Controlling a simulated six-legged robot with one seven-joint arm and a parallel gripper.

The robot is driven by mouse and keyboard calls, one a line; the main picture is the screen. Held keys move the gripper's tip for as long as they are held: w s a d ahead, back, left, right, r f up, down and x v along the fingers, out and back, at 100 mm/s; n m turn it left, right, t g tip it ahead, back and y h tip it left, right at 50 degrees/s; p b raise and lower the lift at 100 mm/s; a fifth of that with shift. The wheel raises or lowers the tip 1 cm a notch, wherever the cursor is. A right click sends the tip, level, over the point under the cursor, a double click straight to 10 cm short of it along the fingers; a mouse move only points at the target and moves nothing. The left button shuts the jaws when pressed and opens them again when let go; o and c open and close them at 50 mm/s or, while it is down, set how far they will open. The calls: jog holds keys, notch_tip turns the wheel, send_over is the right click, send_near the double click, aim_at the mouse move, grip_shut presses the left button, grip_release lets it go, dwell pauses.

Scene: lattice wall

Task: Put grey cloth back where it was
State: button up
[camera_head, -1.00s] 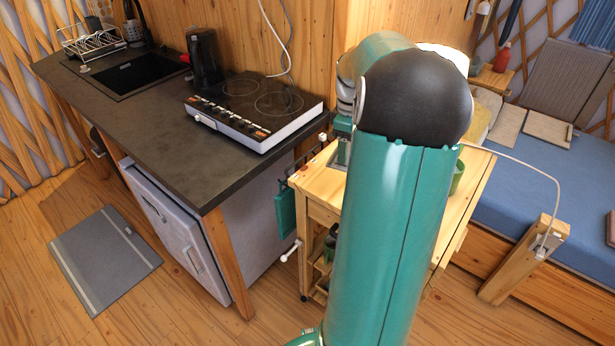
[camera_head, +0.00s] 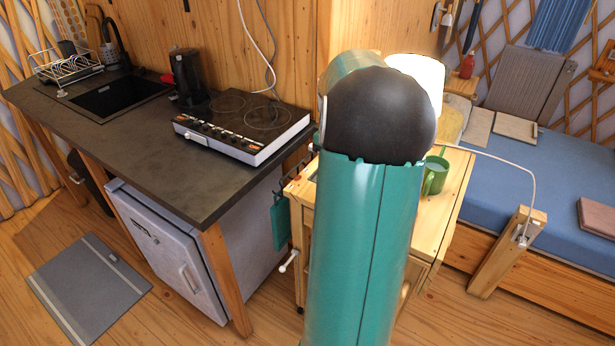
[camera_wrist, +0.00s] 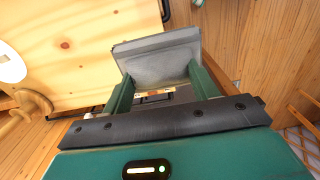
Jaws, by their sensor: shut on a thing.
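The grey cloth (camera_wrist: 160,55) shows in the wrist view as a flat, pale grey piece at the fingertips. My gripper (camera_wrist: 163,84) has its two green fingers on either side of the cloth's near part and is shut on it. The cloth spreads beyond the fingertips, with wooden surfaces behind it. In the head view my green arm stands in front of the wooden trolley (camera_head: 448,205), and the gripper and cloth are hidden behind it.
A dark counter (camera_head: 150,150) with a cooktop (camera_head: 240,125) stands left. A green cloth (camera_head: 279,222) hangs at the trolley's side. Green mugs (camera_head: 436,175) stand on the trolley. A blue bed (camera_head: 560,180) lies right. A grey mat (camera_head: 85,285) lies on open floor.

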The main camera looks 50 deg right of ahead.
jog(key=w+d+f, duration=0.1)
jog(key=w+f, duration=0.1)
jog(key=w, duration=0.1)
jog(key=w+d+f, duration=0.2)
jog(key=w+f, duration=0.1)
jog(key=w+d+f, duration=0.2)
jog(key=w+f, duration=0.1)
jog(key=w, duration=0.1)
jog(key=shift+w+f, duration=0.1)
jog(key=shift+f, duration=0.25)
jog(key=shift+w+d+f, duration=0.1)
jog(key=shift+f, duration=1.45)
jog(key=shift+f, duration=0.15)
jog(key=o, duration=0.9)
